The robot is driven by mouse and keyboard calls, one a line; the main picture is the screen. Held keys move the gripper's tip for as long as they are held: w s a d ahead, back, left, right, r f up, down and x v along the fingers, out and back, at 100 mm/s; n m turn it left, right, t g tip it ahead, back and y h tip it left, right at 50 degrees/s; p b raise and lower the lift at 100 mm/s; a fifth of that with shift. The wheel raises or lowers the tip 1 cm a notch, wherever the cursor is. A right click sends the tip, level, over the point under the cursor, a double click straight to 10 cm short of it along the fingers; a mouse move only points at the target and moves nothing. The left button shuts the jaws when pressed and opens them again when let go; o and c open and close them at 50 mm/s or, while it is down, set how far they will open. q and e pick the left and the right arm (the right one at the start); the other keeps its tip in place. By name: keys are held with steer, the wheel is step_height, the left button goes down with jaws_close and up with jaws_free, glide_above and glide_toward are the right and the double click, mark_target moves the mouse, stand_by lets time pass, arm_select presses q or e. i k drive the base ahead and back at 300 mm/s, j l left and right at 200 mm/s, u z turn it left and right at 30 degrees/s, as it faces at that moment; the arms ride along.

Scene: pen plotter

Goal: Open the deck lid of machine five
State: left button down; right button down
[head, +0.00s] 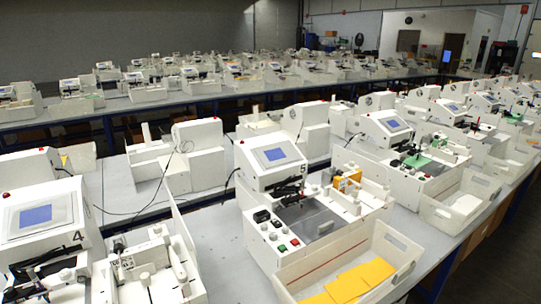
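Machine five (268,166) is the white machine marked "5" near the middle of the head view, with a tilted blue screen (275,154). Its front deck carries black parts, knobs and a few coloured buttons (288,245). A grey, flat, see-through-looking panel (322,222) lies over part of the deck and may be the deck lid; its hinge and handle are too small to tell. An orange-yellow piece (347,182) sits at the deck's back right. Neither of my grippers is in view.
A white bin (395,270) with yellow sheets (352,284) stands against machine five's front right. Machine four (45,222) is to the left, with bare grey table (218,235) between them. More machines line the table behind and to the right. Dark floor shows at lower right.

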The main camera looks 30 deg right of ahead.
mark_target(310, 231)
steer(key=z, duration=1.35)
